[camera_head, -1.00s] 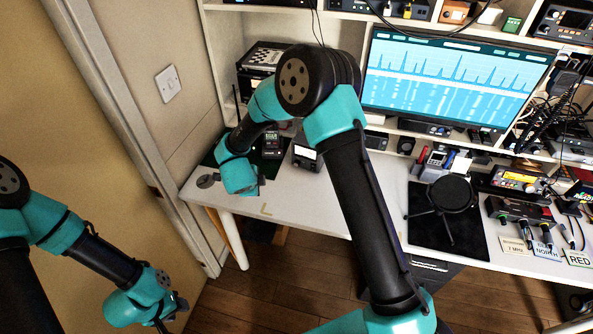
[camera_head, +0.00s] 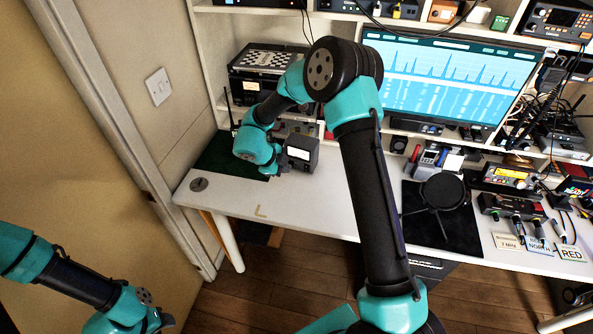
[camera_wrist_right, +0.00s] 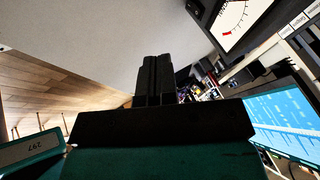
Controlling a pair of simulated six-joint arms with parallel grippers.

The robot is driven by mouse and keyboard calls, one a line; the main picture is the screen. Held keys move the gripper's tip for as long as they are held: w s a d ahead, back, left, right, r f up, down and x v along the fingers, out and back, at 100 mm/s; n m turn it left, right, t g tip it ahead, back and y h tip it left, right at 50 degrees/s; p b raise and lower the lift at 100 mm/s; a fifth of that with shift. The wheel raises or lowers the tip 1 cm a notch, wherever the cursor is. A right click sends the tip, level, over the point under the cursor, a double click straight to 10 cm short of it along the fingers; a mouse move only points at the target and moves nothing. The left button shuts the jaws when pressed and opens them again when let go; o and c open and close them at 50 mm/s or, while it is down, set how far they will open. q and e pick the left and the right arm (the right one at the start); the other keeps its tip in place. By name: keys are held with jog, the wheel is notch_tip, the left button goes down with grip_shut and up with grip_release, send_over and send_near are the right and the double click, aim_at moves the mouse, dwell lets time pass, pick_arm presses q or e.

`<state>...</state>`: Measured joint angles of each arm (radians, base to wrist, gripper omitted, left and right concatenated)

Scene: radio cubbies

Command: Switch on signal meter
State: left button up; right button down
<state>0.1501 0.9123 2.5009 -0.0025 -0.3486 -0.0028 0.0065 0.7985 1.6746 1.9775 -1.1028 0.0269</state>
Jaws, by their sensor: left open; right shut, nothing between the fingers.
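The signal meter (camera_head: 301,154), a small dark box with a lit white face, stands on the white desk right of the green mat. Its dial face with a red-marked scale (camera_wrist_right: 237,22) fills the upper right of the right wrist view. My right gripper (camera_head: 283,171) is just left of the meter, low beside it; whether it touches is unclear. In the wrist view its fingers (camera_wrist_right: 155,75) are shut together and empty. My left gripper (camera_head: 164,323) is open at the bottom left, away from the desk.
A green mat (camera_head: 217,157) lies behind my right wrist. Shelves and a monitor (camera_head: 450,80) stand behind the desk. A black stand (camera_head: 443,192) and other radios are at the right. The desk front (camera_head: 300,205) is clear.

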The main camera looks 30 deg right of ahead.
aim_at(306, 168)
jog(key=x, duration=0.9)
jog(key=shift+d+f, duration=0.15)
jog(key=shift+f, duration=0.05)
jog(key=w+d, duration=0.2)
jog(key=shift+d+f, duration=0.3)
jog(key=shift+f, duration=0.05)
jog(key=shift+w+d, duration=0.25)
jog(key=shift+d, duration=0.1)
jog(key=shift+w+a, duration=0.1)
